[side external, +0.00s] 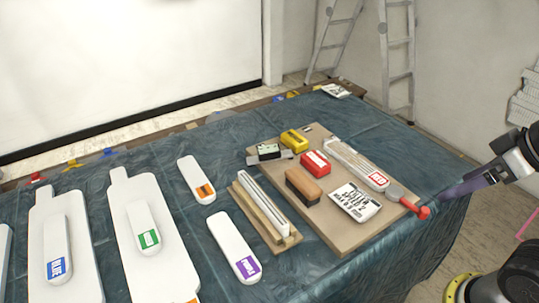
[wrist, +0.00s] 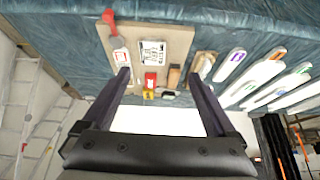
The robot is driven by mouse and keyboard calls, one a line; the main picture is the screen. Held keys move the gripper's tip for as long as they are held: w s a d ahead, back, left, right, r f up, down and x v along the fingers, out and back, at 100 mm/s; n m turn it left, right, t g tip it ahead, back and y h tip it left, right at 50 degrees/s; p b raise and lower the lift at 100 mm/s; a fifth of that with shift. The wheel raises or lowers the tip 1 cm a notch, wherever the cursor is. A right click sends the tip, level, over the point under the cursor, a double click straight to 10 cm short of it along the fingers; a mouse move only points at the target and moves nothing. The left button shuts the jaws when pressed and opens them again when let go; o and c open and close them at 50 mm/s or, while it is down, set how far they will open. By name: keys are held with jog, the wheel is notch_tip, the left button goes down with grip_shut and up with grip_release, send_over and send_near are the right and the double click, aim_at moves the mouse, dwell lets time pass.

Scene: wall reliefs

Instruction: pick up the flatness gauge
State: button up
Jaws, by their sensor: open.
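No label marks the flatness gauge, and I cannot tell for sure which item it is. A small dark block with a pale green face and metal base (side external: 268,152) lies at the board's far left corner; it shows as a dark shape in the wrist view (wrist: 168,95). A wooden stand with long pale bars (side external: 262,203) lies left of the board. My gripper (wrist: 158,74) is open and empty, its fingers widely apart. In the side view its dark finger (side external: 465,188) is at the right, beyond the table edge, apart from the items.
The tan board (side external: 340,232) also carries a yellow block (side external: 294,139), red block (side external: 315,162), brown block (side external: 303,186), white packet (side external: 355,202) and long red-labelled tool (side external: 358,165). A red-handled tool (side external: 408,200) overhangs its right edge. White labelled pieces lie left; ladders stand behind.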

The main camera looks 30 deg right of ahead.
jog(key=w+a+r+m+y, duration=0.1)
jog(key=w+a+r+m, duration=0.2)
jog(key=w+r+m, duration=0.9)
jog(key=m+g+y, duration=0.3)
jog(key=m, duration=0.7)
send_over(271, 148)
jog(key=s+d, duration=0.3)
jog(key=d, duration=0.2)
notch_tip(271, 148, down, 25)
jog(key=x, duration=0.7)
jog(key=shift+a+f, duration=0.2)
jog(key=shift+a, duration=0.1)
jog(key=shift+a+x, duration=0.15)
jog(key=shift+x, duration=1.3)
jog(key=shift+a+x, duration=0.2)
jog(key=shift+x, duration=1.25)
jog(key=shift+w+r, duration=0.15)
jog(key=shift+r, duration=0.05)
